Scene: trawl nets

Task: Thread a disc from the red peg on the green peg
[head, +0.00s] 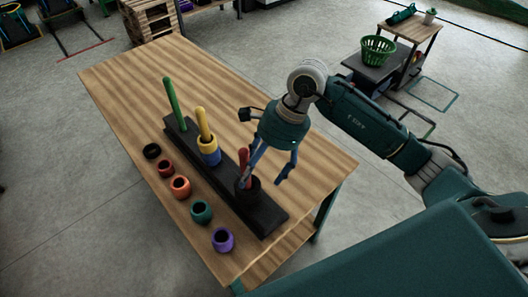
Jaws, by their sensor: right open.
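A dark base (265,214) on the wooden table holds three upright pegs. The green peg (171,97) stands at its far end and shows no disc on it. The red peg (244,159) stands at the near end, with a dark disc (251,194) low around it. My right gripper (264,182) is open over the near end, pointing down. Its left finger is in front of or beside the red peg and partly hides it; I cannot tell whether it touches the disc. My left gripper is not in view.
The yellow peg (202,118) between them carries a yellow and a blue disc (211,157). Several loose rings lie in a row left of the base, including an orange ring (180,187) and a purple ring (223,240). The wooden table (125,75) is clear at its far end.

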